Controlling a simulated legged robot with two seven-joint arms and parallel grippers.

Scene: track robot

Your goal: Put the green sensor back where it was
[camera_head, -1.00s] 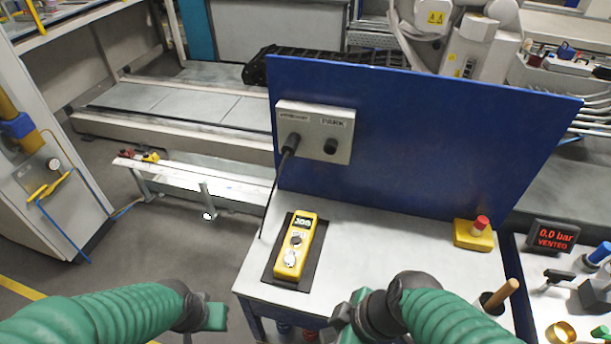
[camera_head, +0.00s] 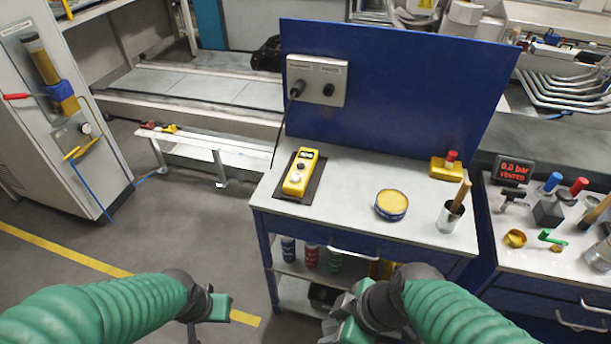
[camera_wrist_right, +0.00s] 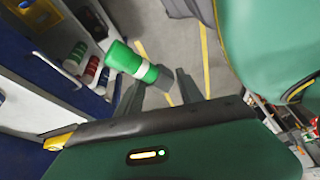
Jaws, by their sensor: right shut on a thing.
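A green cylinder with a white band (camera_wrist_right: 128,62), which looks like the green sensor, is between the fingers of my right gripper (camera_wrist_right: 158,80) in the right wrist view. That gripper (camera_head: 340,322) is shut on it, in front of the bench, low in the head view.
The bench top (camera_head: 340,190) carries a yellow handset (camera_head: 300,172), a round yellow-topped tin (camera_head: 391,205), a metal cup (camera_head: 449,217) and a yellow red-button box (camera_head: 446,167). A pressure display (camera_head: 515,170) stands on the right-hand cart.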

